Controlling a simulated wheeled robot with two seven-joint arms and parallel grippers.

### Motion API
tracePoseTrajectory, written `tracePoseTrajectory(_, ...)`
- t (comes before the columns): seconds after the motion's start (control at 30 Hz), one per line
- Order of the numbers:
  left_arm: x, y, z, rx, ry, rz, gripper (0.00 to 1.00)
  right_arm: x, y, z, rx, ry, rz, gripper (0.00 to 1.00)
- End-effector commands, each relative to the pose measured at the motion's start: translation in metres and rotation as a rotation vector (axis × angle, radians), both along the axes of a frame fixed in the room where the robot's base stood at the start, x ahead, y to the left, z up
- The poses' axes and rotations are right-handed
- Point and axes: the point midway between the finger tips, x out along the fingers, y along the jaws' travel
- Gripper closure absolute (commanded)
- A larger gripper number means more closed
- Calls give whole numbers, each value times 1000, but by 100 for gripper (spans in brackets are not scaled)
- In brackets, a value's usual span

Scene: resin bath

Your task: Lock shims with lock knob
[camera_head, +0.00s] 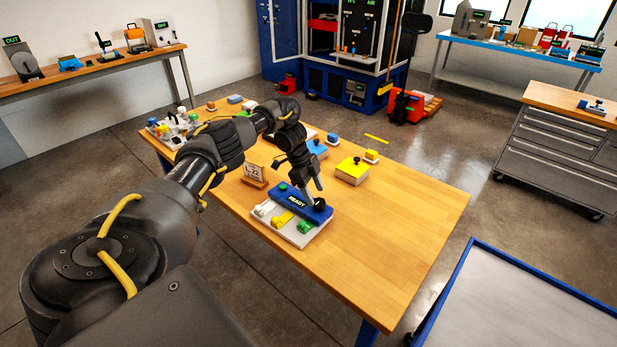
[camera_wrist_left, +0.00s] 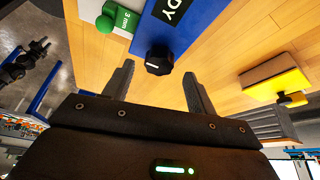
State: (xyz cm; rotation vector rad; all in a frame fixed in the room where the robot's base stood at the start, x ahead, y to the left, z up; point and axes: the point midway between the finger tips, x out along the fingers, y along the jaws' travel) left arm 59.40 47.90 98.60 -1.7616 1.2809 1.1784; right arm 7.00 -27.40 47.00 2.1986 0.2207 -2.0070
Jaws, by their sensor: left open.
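The fixture is a pale plate (camera_head: 299,238) on the wooden table, with a blue bar marked READY (camera_head: 290,203) along its far side. White (camera_head: 263,208), yellow (camera_head: 283,219) and green (camera_head: 305,227) shim blocks sit on the plate. The black lock knob (camera_head: 320,204) is at the bar's right end; in the left wrist view, the knob (camera_wrist_left: 159,61) shows a white mark on its rim. My left gripper (camera_head: 315,193) is open at the knob, its fingers (camera_wrist_left: 160,85) apart and not closed on it. A dark jointed shape, probably my right gripper (camera_wrist_left: 38,50), shows small in the left wrist view.
A yellow block with a black knob (camera_head: 352,171) and a blue one (camera_head: 314,149) stand farther back. A small sign (camera_head: 255,174) stands behind the fixture. The table's right part is clear. A blue-edged cart (camera_head: 530,310) is at the lower right.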

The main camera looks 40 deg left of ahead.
Motion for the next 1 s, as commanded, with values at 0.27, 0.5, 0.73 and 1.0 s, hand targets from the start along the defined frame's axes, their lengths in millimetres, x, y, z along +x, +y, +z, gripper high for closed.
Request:
tracePoseTrajectory(0.27,-6,20,53,2,-3,0,43,0,1,7,1,0,-1,60)
tracePoseTrajectory(0.5,-9,28,70,0,0,0,43,0,1,9,1,0,-1,60)
tracePoseTrajectory(0.73,-9,28,71,0,0,0,43,0,1,9,1,0,-1,60)
tracePoseTrajectory(1.0,-9,28,71,0,0,0,43,0,1,9,1,0,-1,60)
